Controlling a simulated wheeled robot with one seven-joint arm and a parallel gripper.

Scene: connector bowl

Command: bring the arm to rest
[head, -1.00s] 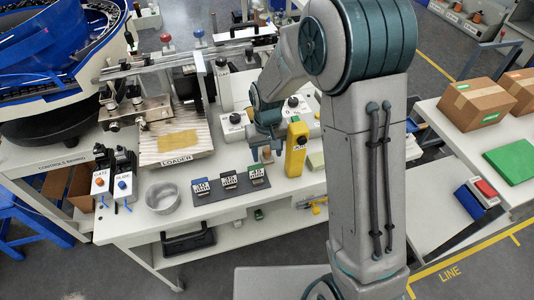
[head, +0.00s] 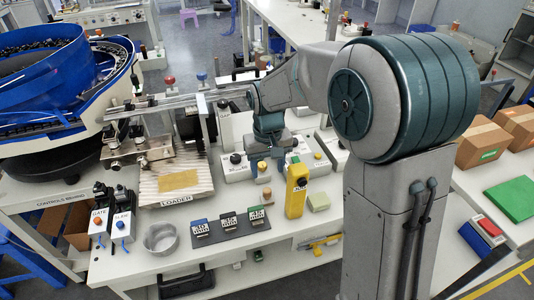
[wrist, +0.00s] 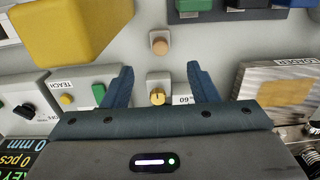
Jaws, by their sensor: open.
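My gripper (wrist: 159,85) is open and empty in the wrist view, its two blue fingers apart. In the head view my gripper (head: 265,163) points down over the table, behind the yellow pendant (head: 297,190). Its fingertips are small and partly hidden there. My arm reaches in from the right, bent at the elbow.
The white table (head: 135,268) holds the loader (head: 176,183), a metal bowl (head: 160,238), a dark mat with several labelled blocks (head: 229,226), and the GATE (head: 99,226) and SLIDE (head: 123,228) boxes. A blue bowl feeder (head: 45,75) stands at left. Cardboard boxes (head: 483,143) stand at right.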

